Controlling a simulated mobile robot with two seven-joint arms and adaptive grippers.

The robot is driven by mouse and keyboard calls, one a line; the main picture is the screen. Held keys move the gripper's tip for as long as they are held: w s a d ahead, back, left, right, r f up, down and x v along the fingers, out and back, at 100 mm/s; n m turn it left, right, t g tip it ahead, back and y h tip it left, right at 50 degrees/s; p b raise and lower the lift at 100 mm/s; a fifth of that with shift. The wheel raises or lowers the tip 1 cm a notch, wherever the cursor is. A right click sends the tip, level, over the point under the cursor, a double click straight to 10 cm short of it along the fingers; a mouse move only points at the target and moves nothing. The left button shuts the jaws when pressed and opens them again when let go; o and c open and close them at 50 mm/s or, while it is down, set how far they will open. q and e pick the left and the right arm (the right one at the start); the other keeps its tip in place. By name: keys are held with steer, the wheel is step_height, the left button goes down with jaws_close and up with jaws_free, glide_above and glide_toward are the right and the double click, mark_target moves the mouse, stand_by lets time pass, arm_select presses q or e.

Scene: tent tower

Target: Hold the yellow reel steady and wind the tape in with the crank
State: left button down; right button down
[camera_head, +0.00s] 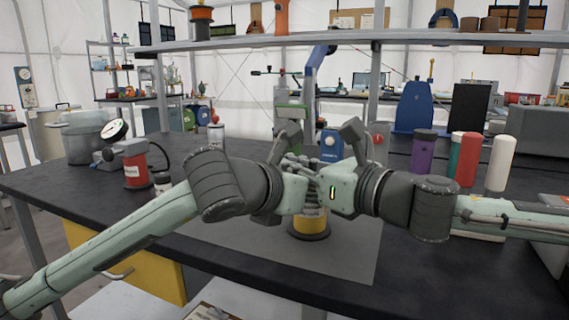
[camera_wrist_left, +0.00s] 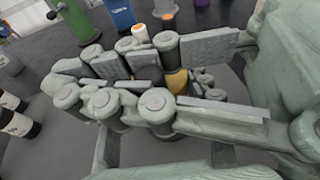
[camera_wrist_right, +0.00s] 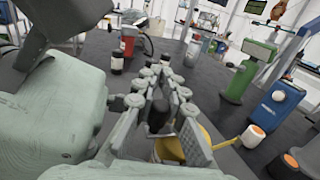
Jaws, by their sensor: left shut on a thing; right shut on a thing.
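The yellow reel (camera_head: 310,222) stands upright on a grey mat on the dark bench, with a dark base. Both grippers meet over it and hide its upper part. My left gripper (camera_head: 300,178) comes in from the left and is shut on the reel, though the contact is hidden. My right gripper (camera_head: 322,178) comes in from the right. In the right wrist view a dark upright crank knob (camera_wrist_right: 158,115) stands between its fingers, beside yellow reel parts (camera_wrist_right: 195,142). In the left wrist view a strip of yellow reel (camera_wrist_left: 176,82) shows among the crowded fingers. The tape cannot be made out.
A red container with a hose (camera_head: 138,168) and a gauge stand at left. A blue device (camera_head: 330,143) stands behind the grippers. Purple (camera_head: 423,155), red (camera_head: 469,160) and white (camera_head: 499,164) cylinders stand at right. The mat's front (camera_head: 340,262) is clear.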

steer(key=c, duration=1.7)
jaws_free()
steer(key=v, duration=1.2)
